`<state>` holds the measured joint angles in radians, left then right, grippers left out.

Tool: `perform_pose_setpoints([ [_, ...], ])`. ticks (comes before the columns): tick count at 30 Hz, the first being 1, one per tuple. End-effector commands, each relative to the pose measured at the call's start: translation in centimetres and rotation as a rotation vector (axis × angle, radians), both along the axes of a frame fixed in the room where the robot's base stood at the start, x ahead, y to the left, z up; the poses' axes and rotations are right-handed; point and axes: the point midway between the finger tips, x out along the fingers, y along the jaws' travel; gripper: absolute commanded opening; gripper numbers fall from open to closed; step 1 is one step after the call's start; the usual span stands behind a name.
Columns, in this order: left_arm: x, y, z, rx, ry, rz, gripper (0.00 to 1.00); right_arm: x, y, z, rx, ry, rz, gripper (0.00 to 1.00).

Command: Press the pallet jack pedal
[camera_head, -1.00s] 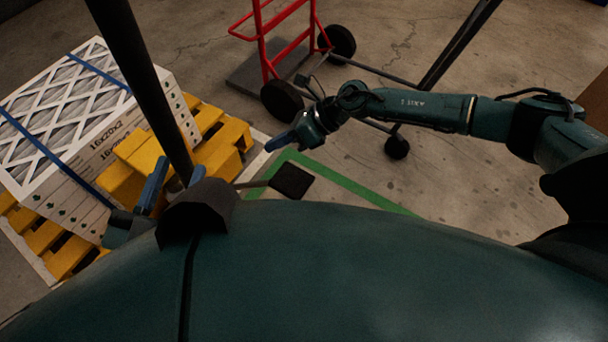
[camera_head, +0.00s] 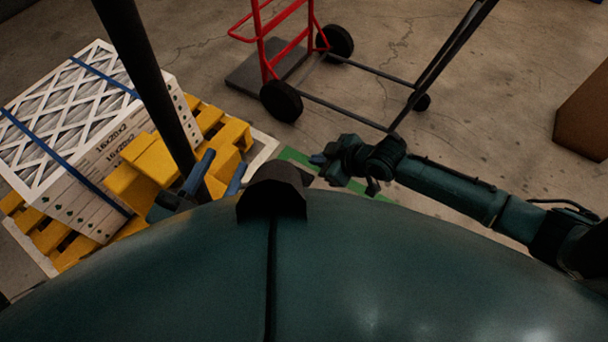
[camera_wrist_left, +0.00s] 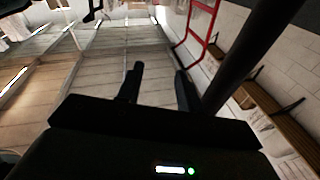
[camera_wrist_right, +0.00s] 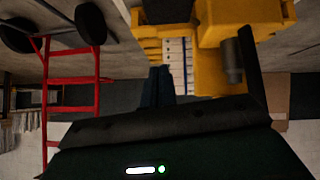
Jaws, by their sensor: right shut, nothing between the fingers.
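The yellow pallet jack (camera_head: 140,185) stands at the left in the head view, its black handle (camera_head: 140,75) rising past my left gripper. In the right wrist view its yellow body (camera_wrist_right: 235,20) is at the top, with a dark block (camera_wrist_right: 167,10) that may be the pedal. The pedal is not visible in the head view, where my body covers the floor there. My left gripper (camera_head: 217,177) is open and empty beside the handle; its spread fingers (camera_wrist_left: 158,85) show in its wrist view. My right gripper (camera_head: 318,159) is shut and empty, right of the jack; its fingers (camera_wrist_right: 160,86) point toward it.
A strapped stack of boxed filters (camera_head: 75,120) sits on a yellow pallet (camera_head: 50,238). A red hand truck (camera_head: 265,50) with black wheels stands behind my right gripper. A brown box (camera_head: 585,110) is at the far right. Bare floor lies between.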

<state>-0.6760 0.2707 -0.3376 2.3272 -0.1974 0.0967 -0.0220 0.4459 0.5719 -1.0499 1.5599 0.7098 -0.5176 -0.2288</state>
Motion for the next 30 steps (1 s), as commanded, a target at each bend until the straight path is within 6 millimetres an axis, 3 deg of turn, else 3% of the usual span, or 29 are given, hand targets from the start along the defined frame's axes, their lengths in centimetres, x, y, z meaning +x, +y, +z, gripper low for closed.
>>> perform_pose_setpoints([
  [6, 0.0, 0.1, 0.2, 0.003, -0.007, 0.002, 0.36, -1.8, 0.4, -0.7, 0.050, 0.141, -0.045, 0.00],
  [19, 0.0, 0.1, -0.2, 0.001, -0.003, 0.002, 0.36, -1.5, 0.8, -1.3, 0.052, 0.143, -0.044, 0.00],
  [27, 0.1, -0.1, -1.1, -0.055, -0.002, -0.015, 0.36, 0.5, 3.6, -5.0, 0.052, 0.142, -0.043, 0.00],
  [30, 0.4, -0.6, -0.2, -0.097, -0.020, -0.040, 0.36, 1.4, 4.8, -6.6, 0.052, 0.139, -0.044, 0.00],
])
